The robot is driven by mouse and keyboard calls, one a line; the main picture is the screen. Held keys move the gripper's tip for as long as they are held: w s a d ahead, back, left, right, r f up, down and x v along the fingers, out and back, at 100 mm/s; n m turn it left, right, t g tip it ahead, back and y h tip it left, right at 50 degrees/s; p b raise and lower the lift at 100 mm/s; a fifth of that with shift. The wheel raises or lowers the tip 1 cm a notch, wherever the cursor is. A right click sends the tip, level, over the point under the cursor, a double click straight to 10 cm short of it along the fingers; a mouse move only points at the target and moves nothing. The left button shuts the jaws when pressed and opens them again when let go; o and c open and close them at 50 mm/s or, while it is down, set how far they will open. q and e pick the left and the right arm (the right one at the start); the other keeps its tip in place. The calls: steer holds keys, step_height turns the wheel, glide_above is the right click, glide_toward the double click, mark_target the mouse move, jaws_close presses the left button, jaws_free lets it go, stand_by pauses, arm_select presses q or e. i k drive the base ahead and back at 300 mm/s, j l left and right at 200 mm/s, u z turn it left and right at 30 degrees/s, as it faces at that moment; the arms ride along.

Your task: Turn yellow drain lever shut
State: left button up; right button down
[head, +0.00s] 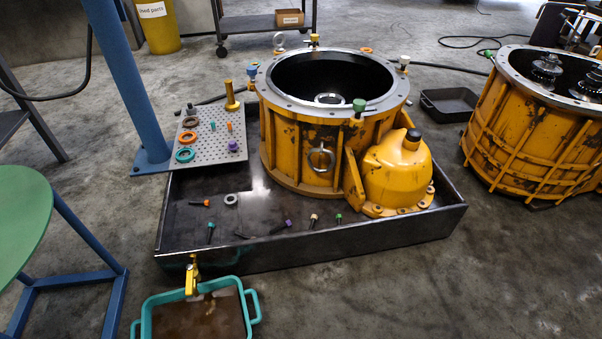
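The yellow drain lever (191,279) is at the front left wall of the dark metal tray (352,248). It looks roughly upright in the picture, with its lower end over the teal drain pan (252,307). The pan stands on the floor below it and holds brown liquid (200,318). The picture is too small to tell exactly how the lever sits on its valve, or whether liquid is running. Neither of my grippers is in view.
A yellow housing (285,150) and a yellow domed cover (397,170) stand in the tray among several loose bolts. A perforated plate (212,147) and blue post (128,80) are at left, a green-topped stool (22,215) at far left. The floor right of the pan is clear.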

mark_target(190, 268)
steer(key=u, duration=1.1)
steer(key=i+l+u, duration=0.2)
steer(key=l, duration=0.3)
steer(key=l+u, duration=0.2)
steer(key=l, duration=0.25)
steer(key=i+l+u, duration=0.2)
steer(key=l, duration=0.35)
steer(key=k+j, duration=0.05)
steer(key=k, duration=0.05)
